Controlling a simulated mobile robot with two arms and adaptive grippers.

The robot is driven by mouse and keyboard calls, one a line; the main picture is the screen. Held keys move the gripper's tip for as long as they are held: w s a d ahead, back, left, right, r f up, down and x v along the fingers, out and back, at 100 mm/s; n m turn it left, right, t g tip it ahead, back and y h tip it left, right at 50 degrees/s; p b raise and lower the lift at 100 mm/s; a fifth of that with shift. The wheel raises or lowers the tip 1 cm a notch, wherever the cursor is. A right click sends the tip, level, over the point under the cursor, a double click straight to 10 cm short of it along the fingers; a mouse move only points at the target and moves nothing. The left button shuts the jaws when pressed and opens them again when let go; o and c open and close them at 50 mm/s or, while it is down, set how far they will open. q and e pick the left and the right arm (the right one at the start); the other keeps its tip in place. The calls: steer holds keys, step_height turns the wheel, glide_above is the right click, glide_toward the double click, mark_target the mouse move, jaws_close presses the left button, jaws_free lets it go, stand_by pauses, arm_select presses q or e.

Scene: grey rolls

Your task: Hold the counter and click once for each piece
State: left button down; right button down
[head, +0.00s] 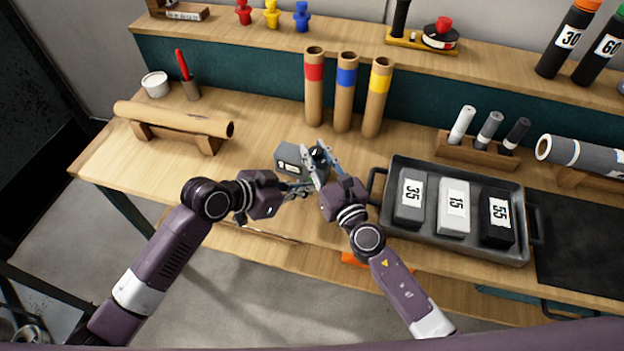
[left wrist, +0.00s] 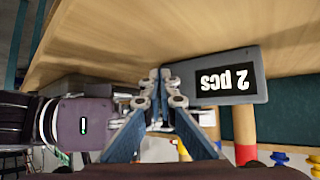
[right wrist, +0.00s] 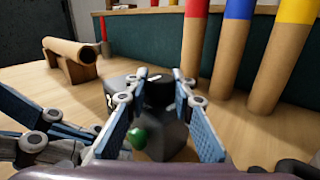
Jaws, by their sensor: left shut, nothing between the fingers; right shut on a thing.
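The counter (right wrist: 166,140) is a dark grey device with a green button-like spot, held between the fingers of my right gripper (right wrist: 160,76). In the head view the right gripper (head: 323,160) is above the bench near its middle. My left gripper (head: 303,189) is shut and empty, just below and left of the right one, close to the counter. In the left wrist view its fingertips (left wrist: 160,76) meet beside the block. Whether it touches the counter I cannot tell.
A dark tray (head: 450,245) holds boxes marked 35, 15 and 55 at the right. Three tubes with red (head: 314,85), blue (head: 345,90) and yellow (head: 376,95) bands stand behind. A brown roll (head: 175,120) lies on a cradle at left. The bench's left front is clear.

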arm_select(q)
steer(key=shift+w+d, duration=0.25)
steer(key=shift+w, duration=0.2)
stand_by(0.4)
stand_by(0.3)
steer(key=shift+s+a, duration=0.4)
steer(key=shift+s, duration=0.45)
steer(key=shift+s+a, duration=0.35)
steer(key=shift+s, duration=0.4)
steer(key=shift+s+a, duration=0.35)
steer(key=shift+s, duration=0.45)
steer(key=shift+s+a, duration=0.35)
steer(key=shift+s, duration=0.4)
arm_select(e)
steer(key=c, duration=1.6)
jaws_free()
